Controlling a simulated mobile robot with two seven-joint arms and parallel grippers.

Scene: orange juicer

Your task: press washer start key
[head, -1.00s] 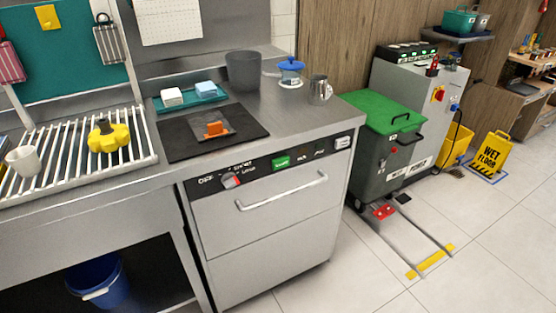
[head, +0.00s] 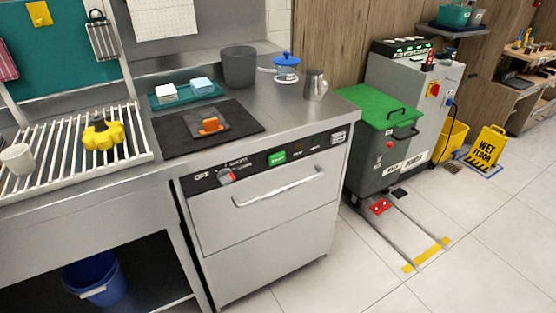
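The washer (head: 262,225) is a grey metal under-counter unit with a horizontal bar handle (head: 278,187) on its front. Its dark control strip runs along the top edge. A dial (head: 226,177) with a red mark sits at the strip's left beside the word OFF. A green lit key (head: 277,158) sits near the strip's middle. Darker small marks and a pale key (head: 338,138) lie further right; their lettering is too small to read. Neither of my grippers shows in the view.
On the counter are a black mat (head: 207,127) with an orange-handled tool, a teal tray (head: 186,95), a grey bin (head: 239,67), a blue-lidded jar (head: 286,68) and a metal jug (head: 315,85). A green-lidded cart (head: 384,108) stands right of the washer.

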